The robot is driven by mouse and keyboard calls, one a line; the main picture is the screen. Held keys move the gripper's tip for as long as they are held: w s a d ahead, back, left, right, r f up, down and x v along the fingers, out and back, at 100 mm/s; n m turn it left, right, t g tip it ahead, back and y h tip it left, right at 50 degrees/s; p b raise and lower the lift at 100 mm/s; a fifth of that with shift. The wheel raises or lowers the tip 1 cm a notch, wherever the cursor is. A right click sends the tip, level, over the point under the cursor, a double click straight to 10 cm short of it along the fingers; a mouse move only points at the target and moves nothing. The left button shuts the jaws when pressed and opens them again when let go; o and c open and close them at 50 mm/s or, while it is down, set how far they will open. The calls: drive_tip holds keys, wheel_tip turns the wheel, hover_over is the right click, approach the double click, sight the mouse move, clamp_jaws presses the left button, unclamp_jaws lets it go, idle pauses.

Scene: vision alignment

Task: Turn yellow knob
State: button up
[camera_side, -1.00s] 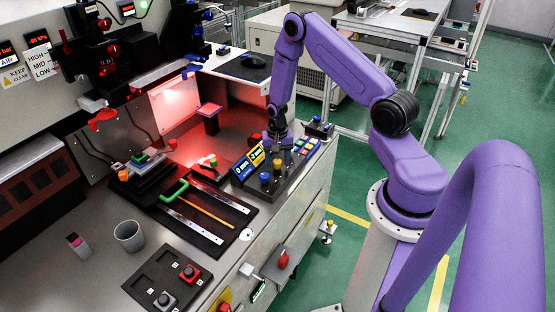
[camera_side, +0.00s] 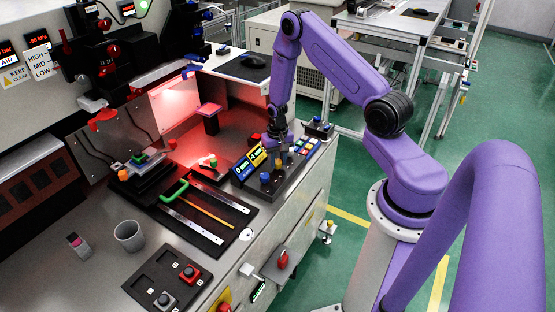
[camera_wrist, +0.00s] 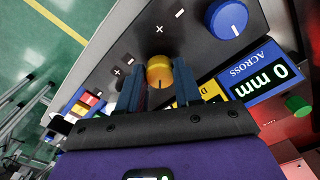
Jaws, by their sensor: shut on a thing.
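The yellow knob (camera_wrist: 159,72) shows in the wrist view between the two fingers of my gripper (camera_wrist: 158,88), which is shut on it. The knob stands on a dark control panel (camera_wrist: 190,45) with plus and minus marks. In the side view the yellow knob (camera_side: 277,163) is small, just under my gripper (camera_side: 276,148), which points straight down at the panel. A blue knob (camera_wrist: 228,19) sits beside it, and it also shows in the side view (camera_side: 264,177). The display labelled ACROSS (camera_wrist: 258,80) reads 0 mm. A yellow display (camera_wrist: 211,92) is partly hidden by a finger.
Coloured buttons (camera_side: 305,146) line the panel behind my gripper.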

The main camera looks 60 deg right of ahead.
sight(277, 161)
drive_tip(key=shift+n, duration=0.7)
drive_tip(key=o, duration=1)
drive_tip(key=shift+o, duration=0.2)
drive_tip(key=shift+r, duration=0.15)
wheel_tip(277, 161, up, 17)
drive_tip(key=shift+r, duration=0.1)
